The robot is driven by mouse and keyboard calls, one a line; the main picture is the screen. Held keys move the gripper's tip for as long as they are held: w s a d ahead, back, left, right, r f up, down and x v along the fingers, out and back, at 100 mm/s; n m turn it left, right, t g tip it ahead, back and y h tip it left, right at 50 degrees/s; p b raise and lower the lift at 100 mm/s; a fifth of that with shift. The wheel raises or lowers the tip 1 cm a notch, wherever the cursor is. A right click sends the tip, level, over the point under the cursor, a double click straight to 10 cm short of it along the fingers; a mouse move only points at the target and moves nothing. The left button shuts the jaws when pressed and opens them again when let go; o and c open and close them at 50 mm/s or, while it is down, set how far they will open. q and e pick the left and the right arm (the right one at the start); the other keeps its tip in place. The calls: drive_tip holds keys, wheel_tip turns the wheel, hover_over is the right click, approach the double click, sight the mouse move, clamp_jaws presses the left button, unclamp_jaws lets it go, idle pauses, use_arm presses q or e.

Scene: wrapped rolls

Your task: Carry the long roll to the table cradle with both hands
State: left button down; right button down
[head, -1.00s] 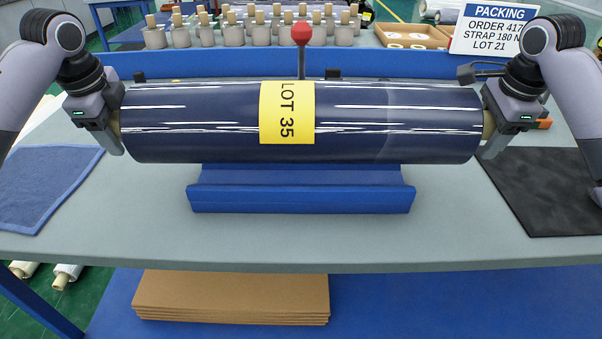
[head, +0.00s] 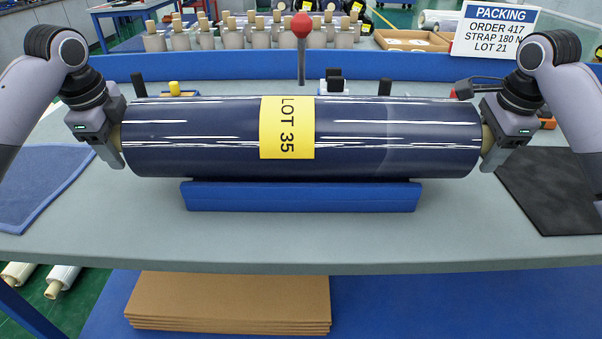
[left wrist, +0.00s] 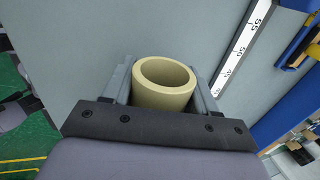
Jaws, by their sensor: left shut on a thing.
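The long roll (head: 220,135) is wrapped in shiny dark blue film with a yellow LOT 35 label. It lies level across the head view, directly over the blue table cradle (head: 300,198). The roll hides the cradle's upper part, so I cannot tell whether they touch. My left gripper (head: 117,145) is shut on the core at the roll's left end. In the left wrist view the pale hollow core (left wrist: 165,95) sits between its two fingers. My right gripper (head: 487,145) is closed around the core at the roll's right end.
The grey table (head: 300,245) has a blue cloth (head: 40,185) at left and a black mat (head: 560,190) at right. A red ball on a stem (head: 301,26) stands behind the roll. A packing sign (head: 497,30) is at back right. Flat cardboard (head: 230,298) lies below the table's front edge.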

use_arm(q)
drive_tip(key=shift+f, duration=0.2)
use_arm(e)
drive_tip(key=shift+f, duration=0.15)
use_arm(q)
drive_tip(key=shift+c, duration=1.6)
unclamp_jaws()
use_arm(e)
drive_tip(key=shift+c, duration=1.6)
unclamp_jaws()
use_arm(q)
drive_tip(key=v, duration=1.2)
use_arm(e)
drive_tip(key=v, duration=1.2)
